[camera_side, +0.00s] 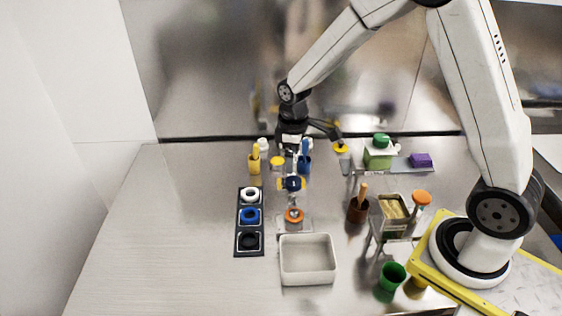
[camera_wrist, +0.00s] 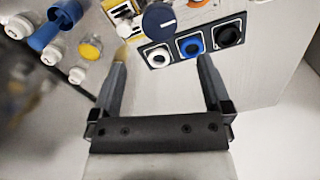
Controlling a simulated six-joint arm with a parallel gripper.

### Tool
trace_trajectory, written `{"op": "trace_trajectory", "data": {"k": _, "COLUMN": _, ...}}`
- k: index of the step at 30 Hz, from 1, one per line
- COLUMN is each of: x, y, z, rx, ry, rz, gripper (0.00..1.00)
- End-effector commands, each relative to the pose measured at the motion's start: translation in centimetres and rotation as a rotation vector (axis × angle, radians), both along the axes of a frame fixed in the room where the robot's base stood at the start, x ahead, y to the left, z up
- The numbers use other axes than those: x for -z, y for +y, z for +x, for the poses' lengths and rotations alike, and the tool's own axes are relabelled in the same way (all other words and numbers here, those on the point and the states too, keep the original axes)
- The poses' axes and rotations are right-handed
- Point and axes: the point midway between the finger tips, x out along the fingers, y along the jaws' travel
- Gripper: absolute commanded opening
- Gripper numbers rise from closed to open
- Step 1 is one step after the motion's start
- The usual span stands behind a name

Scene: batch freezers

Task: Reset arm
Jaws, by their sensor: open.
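My gripper (camera_side: 293,148) hangs above the back part of the table in the side view, with the arm reaching over from the right. In the wrist view my gripper (camera_wrist: 163,62) shows two dark fingers spread wide apart. Nothing is held between them. A black holder (camera_side: 239,229) with a white, a blue and a black ring stands in front and to the left of the gripper. In the wrist view the white ring (camera_wrist: 158,57), blue ring (camera_wrist: 191,46) and black ring (camera_wrist: 228,35) show beyond the fingertips.
A white bin (camera_side: 308,261) stands at the front middle. A brown cup (camera_side: 357,212), a metal stand (camera_side: 394,228) and a green cup (camera_side: 391,276) stand right. The table's left side is clear.

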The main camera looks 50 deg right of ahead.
Motion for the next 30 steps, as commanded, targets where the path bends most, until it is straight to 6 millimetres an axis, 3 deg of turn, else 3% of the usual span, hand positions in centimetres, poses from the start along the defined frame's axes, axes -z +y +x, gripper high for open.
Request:
{"op": "trace_trajectory", "data": {"k": 11, "x": -1.0, "y": 0.4, "z": -1.8, "rx": 0.073, "ry": -0.035, "rz": 0.000, "gripper": 0.99}}
{"op": "trace_trajectory", "data": {"k": 24, "x": -3.4, "y": 1.8, "z": -10.2, "rx": 0.391, "ry": -0.174, "rz": 0.032, "gripper": 0.99}}
{"op": "trace_trajectory", "data": {"k": 30, "x": -3.6, "y": 2.2, "z": -13.0, "rx": 0.496, "ry": -0.216, "rz": 0.053, "gripper": 0.99}}
